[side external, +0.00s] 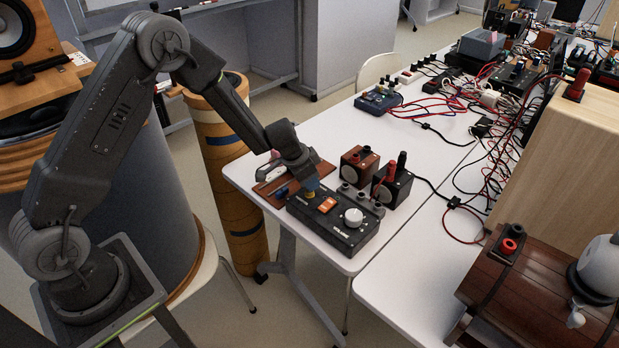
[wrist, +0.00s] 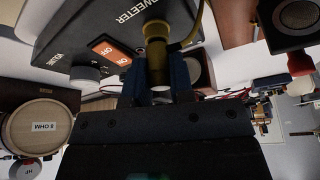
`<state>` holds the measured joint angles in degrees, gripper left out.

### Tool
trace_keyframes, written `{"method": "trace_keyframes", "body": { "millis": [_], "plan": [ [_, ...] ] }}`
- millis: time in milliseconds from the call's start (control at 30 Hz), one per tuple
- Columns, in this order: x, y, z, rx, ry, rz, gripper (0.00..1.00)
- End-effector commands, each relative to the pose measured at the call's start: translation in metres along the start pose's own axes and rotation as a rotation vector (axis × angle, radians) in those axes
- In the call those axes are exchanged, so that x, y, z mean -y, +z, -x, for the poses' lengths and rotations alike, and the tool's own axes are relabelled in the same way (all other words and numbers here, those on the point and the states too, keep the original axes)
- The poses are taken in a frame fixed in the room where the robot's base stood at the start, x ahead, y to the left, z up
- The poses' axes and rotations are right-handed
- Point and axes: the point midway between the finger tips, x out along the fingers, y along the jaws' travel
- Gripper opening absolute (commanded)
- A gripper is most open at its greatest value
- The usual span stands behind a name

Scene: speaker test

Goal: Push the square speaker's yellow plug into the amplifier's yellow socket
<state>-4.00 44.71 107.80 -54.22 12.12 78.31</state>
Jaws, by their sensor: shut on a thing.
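The amplifier (side external: 345,232) is a black box with an orange switch and a pale knob, lying on the white table. It also shows in the wrist view (wrist: 85,30), with a "TWEETER" label. My gripper (side external: 309,186) is over its left end, pointing down. In the wrist view its blue fingers (wrist: 160,75) are shut on the yellow plug (wrist: 157,42), whose yellow cable bends away to the right. The plug's far end is against or just over the amplifier's top by the label; I cannot tell whether it is inside a socket. The yellow socket is not distinguishable.
A brown square speaker (side external: 359,165) and a black one (side external: 392,186) stand close behind the amplifier. Red and black plugs top the black one. A wooden item (side external: 290,178) lies left of the amplifier. Tangled cables (side external: 480,110) fill the table's back right. Its middle is clear.

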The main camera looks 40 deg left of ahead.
Motion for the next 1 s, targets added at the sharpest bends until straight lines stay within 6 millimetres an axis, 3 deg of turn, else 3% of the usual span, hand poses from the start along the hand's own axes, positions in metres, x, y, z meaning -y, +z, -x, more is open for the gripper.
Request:
{"method": "trace_keyframes", "body": {
  "millis": [867,900,1000],
  "plan": [
    [-0.0002,0.0016,-0.0036,0.001,0.001,0.0,0.01],
    [-0.0002,0.0016,-0.0036,0.001,0.001,0.0,0.25],
    [-0.0001,0.0015,-0.0035,0.001,0.001,0.0,0.34]
  ]
}}
